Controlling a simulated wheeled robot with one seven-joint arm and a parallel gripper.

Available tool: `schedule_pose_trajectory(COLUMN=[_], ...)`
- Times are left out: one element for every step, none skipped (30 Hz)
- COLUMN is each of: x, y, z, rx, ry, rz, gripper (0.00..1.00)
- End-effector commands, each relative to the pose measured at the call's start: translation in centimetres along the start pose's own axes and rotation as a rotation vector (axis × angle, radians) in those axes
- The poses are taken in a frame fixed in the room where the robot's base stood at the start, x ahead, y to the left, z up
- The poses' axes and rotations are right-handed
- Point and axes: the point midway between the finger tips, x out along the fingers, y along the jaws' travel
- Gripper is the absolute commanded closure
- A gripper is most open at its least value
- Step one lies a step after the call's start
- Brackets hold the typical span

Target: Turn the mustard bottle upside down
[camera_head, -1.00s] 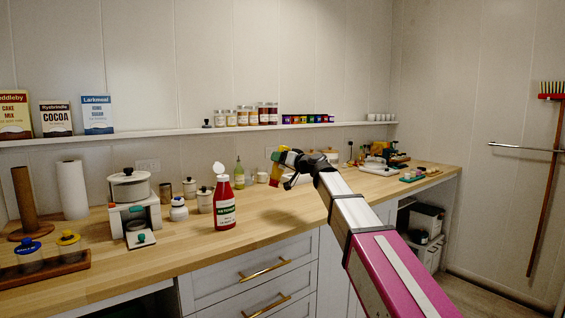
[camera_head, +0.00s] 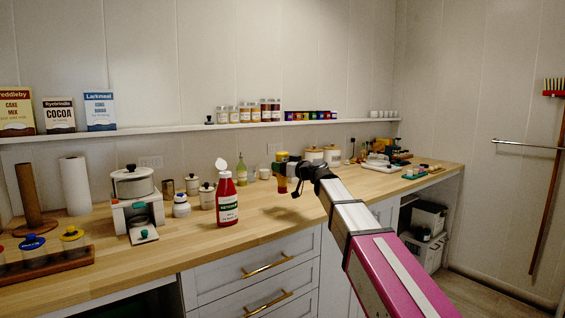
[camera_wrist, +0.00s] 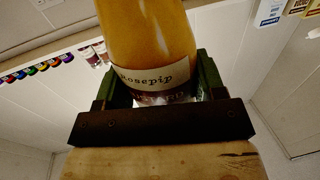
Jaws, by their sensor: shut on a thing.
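My gripper (camera_head: 288,164) is raised above the counter, near the middle of the head view. It is shut on the amber-yellow bottle (camera_head: 282,186), which I take for the mustard bottle. In the wrist view the bottle (camera_wrist: 148,40) stands between my dark green fingers, with part of its label reading "Rosepip". The wrist view itself is upside down relative to the room, and the label reads upright in it, so the bottle looks inverted. Its cap end runs out of the wrist view. In the head view the bottle is small and partly hidden by my gripper.
A red ketchup bottle (camera_head: 227,200) with an open white cap stands on the wooden counter (camera_head: 262,218) to the left. Canisters (camera_head: 332,155) and a green bottle (camera_head: 239,172) stand behind. A wall shelf (camera_head: 175,129) holds jars and boxes. The counter front is mostly clear.

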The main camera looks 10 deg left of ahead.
Motion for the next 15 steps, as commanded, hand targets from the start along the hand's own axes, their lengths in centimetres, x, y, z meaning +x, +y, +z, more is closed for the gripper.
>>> schedule_pose_trajectory(x=[0.0,0.0,0.0,0.0,0.0,0.0,0.0,0.0,0.0,0.0,0.0,0.0,0.0,0.0,0.0], y=[0.0,0.0,0.0,0.0,0.0,0.0,0.0,0.0,0.0,0.0,0.0,0.0,0.0,0.0,0.0], z=[0.5,0.7,1.0,1.2,1.4,1.7,1.9,2.2,2.5,2.7,3.0,3.3,3.5,3.7,4.0], rx=[0.001,0.002,0.002,0.003,0.002,0.002,0.002,0.002,0.002,0.003,0.003,0.002,0.002,0.002,0.003], ry=[0.000,0.000,0.000,0.000,0.001,0.001,0.001,0.000,0.000,0.000,0.000,0.000,0.001,0.001,0.001], rz=[0.000,0.000,0.000,0.000,0.000,0.001,0.001,0.001,0.001,0.001,0.001,0.001,0.001,0.001,0.001], gripper=[0.69,0.69,0.69,0.69,0.69,0.69,0.69,0.69,0.69,0.69,0.69,0.69,0.69,0.69,0.69])
